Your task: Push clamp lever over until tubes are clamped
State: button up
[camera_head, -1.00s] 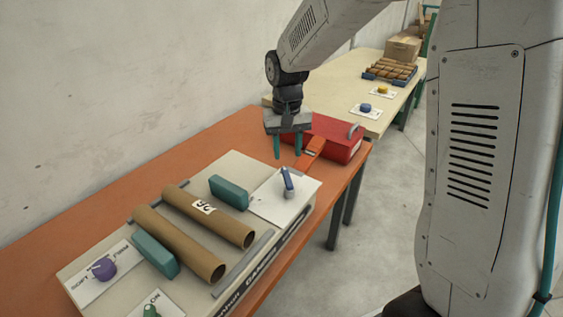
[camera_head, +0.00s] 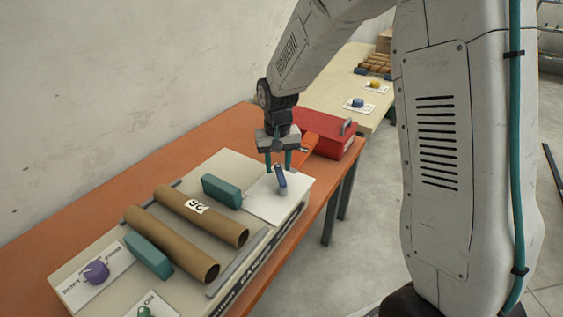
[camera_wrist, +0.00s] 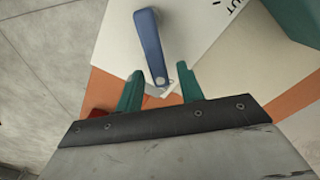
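The blue clamp lever (camera_head: 281,178) stands on a white plate (camera_head: 262,203) at the right end of the machine. It also shows in the wrist view (camera_wrist: 150,45), its lower end close to my fingertips. My gripper (camera_head: 278,168) is open, its teal fingers apart, at the lever; the wrist view shows the fingers (camera_wrist: 160,84) on either side of the lever's near end. I cannot tell whether they touch it. Two brown cardboard tubes (camera_head: 171,244) (camera_head: 203,215) lie side by side between two teal blocks (camera_head: 221,191) (camera_head: 148,255).
A purple knob (camera_head: 96,272) and a green knob (camera_head: 144,313) sit at the machine's near left. A red box (camera_head: 325,135) and an orange tool (camera_head: 303,150) lie behind my gripper on the orange bench (camera_head: 190,145). A second table (camera_head: 352,78) stands beyond.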

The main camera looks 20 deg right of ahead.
grip_shut()
jog(key=shift+d, duration=0.25)
jog(key=shift+a, duration=0.15)
